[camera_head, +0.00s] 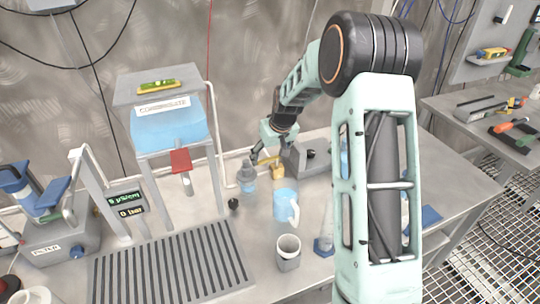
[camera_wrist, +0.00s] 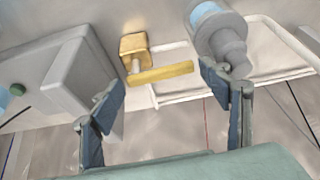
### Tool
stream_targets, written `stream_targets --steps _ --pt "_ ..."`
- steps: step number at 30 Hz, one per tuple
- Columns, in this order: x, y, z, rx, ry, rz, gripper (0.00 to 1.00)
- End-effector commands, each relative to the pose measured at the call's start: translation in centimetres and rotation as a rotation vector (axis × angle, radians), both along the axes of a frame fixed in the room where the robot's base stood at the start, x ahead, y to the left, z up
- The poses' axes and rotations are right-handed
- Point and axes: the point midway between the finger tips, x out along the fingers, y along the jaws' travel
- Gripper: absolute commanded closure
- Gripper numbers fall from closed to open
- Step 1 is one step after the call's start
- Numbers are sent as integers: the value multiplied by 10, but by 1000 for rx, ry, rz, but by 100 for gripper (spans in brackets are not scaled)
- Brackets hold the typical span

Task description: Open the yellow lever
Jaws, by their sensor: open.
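The yellow lever (camera_wrist: 162,73) shows in the wrist view as a flat yellow bar joined to a yellow block (camera_wrist: 134,46). In the head view the lever (camera_head: 268,160) is small and partly hidden behind my gripper. My gripper (camera_wrist: 165,90) is open, with one dark finger on each side of the lever in the wrist picture. The right fingertip appears close to the lever's free end; I cannot tell whether they touch. In the head view my gripper (camera_head: 265,155) points down near the lever at the back of the bench.
A grey-topped bottle (camera_head: 248,176) stands left of the lever. A blue pitcher (camera_head: 286,205) and a grey mug (camera_head: 288,252) stand in front. A grey box (camera_head: 305,160) is just right.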

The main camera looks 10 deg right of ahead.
Motion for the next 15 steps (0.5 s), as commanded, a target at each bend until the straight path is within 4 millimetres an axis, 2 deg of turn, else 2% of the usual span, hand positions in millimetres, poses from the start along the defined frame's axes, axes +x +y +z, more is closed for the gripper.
stream_targets --steps 4,15 --pt "0 0 0 0 0 0 31" --pt "0 0 0 0 0 0 72"
